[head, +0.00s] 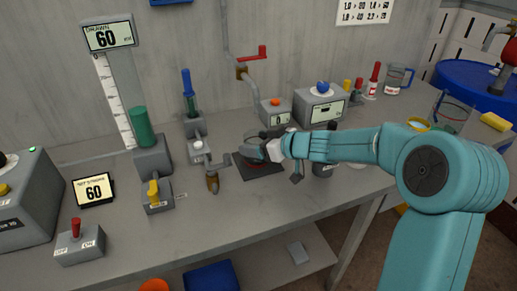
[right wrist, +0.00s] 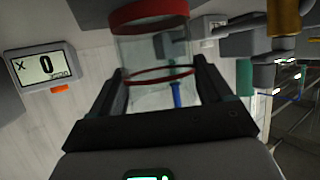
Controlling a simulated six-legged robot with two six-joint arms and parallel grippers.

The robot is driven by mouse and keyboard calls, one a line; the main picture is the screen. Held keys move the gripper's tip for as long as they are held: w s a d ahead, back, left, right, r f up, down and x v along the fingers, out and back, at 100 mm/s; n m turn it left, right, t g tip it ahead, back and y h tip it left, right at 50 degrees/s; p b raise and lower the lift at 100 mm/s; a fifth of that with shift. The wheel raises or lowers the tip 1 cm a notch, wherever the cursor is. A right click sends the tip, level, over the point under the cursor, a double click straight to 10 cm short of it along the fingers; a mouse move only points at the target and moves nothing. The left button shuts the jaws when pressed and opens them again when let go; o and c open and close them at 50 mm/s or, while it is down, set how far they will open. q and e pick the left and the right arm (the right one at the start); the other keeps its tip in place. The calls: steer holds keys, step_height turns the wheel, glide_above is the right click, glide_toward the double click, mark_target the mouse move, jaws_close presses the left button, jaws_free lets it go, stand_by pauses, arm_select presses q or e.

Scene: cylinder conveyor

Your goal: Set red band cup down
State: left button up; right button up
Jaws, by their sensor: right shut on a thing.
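The red band cup (right wrist: 150,50) is a clear glass with a red rim and a thinner red band, seen between the fingers in the right wrist view. My right gripper (right wrist: 158,80) is shut on it from both sides. In the head view my right gripper (head: 268,149) is over a dark square pad (head: 262,172) on the bench, and the cup there is small and mostly hidden by the gripper. I cannot tell whether its base touches the pad. My left gripper is not in view.
A grey box with a display (head: 318,107) stands back right. The bench's front strip (head: 250,215) is clear. A beaker (head: 450,115) stands far right.

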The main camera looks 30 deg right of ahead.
steer(key=shift+w+f, duration=0.1)
steer(key=o, duration=1.4)
steer(key=shift+f, duration=0.15)
steer(key=shift+d+r, duration=0.1)
steer(key=shift+r, duration=0.25)
steer(key=p+v, duration=0.3)
steer(key=v, duration=0.9)
steer(key=shift+f, duration=0.15)
